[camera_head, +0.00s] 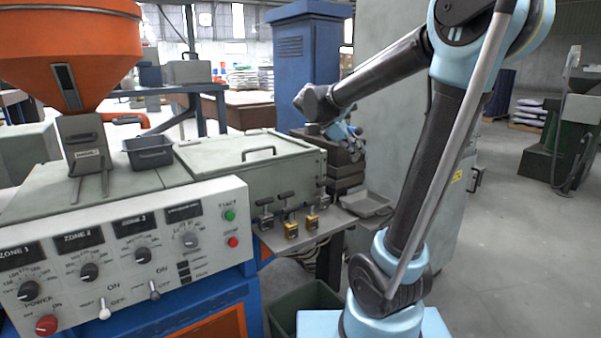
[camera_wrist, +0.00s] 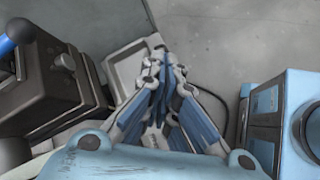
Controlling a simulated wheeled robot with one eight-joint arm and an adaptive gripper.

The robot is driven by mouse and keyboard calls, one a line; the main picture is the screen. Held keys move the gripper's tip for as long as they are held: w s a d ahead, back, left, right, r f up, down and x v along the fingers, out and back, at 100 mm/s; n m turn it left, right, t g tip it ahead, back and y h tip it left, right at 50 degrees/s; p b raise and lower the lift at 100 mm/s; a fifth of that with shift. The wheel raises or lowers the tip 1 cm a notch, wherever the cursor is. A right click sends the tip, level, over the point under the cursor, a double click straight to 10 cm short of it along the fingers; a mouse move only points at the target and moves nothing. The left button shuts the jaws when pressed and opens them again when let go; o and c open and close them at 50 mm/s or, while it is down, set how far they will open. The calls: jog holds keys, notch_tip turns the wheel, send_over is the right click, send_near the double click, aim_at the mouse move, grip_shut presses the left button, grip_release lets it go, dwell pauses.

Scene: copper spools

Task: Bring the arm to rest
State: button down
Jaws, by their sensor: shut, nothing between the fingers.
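My arm rises from its light blue base at the lower right of the head view, and its forearm reaches left. My gripper (camera_head: 357,150) hangs at the end of it, in front of the dark stacked blocks beside the machine. In the wrist view my gripper (camera_wrist: 158,58) points away from the camera, its blue fingers closed together with nothing between them. A pale shallow tray (camera_head: 368,204) lies below the gripper in the head view. The tray also shows behind the fingers in the wrist view (camera_wrist: 122,68).
The dark stacked blocks (camera_head: 343,178) stand close to my gripper. A metal shelf (camera_head: 300,232) carries several small clamp-like pieces with handles. The machine with its control panel (camera_head: 130,260) and orange hopper (camera_head: 70,45) fills the left. Open floor (camera_head: 500,240) lies at the right.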

jog(key=s+d+f+m+g+y, duration=0.1)
jog(key=s+d+f+m+y, duration=0.1)
jog(key=s+f+m, duration=0.4)
jog(key=s+d+f+m+y, duration=0.1)
jog(key=s+d+f+y, duration=0.15)
jog(key=s, duration=0.55)
jog(key=s+a+f+m+y, duration=0.4)
jog(key=s+f+m, duration=0.5)
jog(key=s+f, duration=0.3)
jog(key=shift+a+f, duration=0.25)
jog(key=shift+a, duration=0.15)
jog(key=shift+s+a, duration=0.1)
